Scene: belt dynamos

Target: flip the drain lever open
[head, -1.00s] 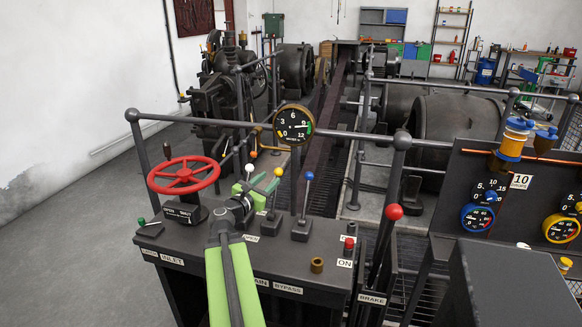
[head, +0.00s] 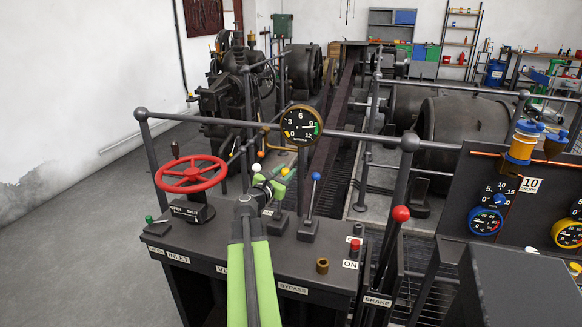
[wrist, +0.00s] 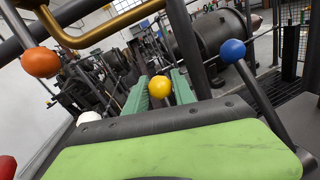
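Several ball-topped levers stand on the dark console. The yellow-knobbed lever (head: 284,171) stands between the white knob (head: 256,168) and the blue-knobbed lever (head: 315,176). It seems to be the drain lever, but my arm hides the label below it. My gripper (head: 272,186), with green fingers, is open at the yellow knob. In the wrist view the yellow knob (wrist: 160,87) shows between the two spread fingers; I cannot tell whether they touch it. The blue knob (wrist: 232,50) is right of the gripper, and the orange knob (wrist: 41,62) is at the left.
A red handwheel (head: 190,175) is on the console's left. A red-knobbed brake lever (head: 400,214) stands at the right. A grey rail (head: 360,137) with a round gauge (head: 301,124) crosses behind the levers. A dark gauge panel (head: 500,190) is farther right.

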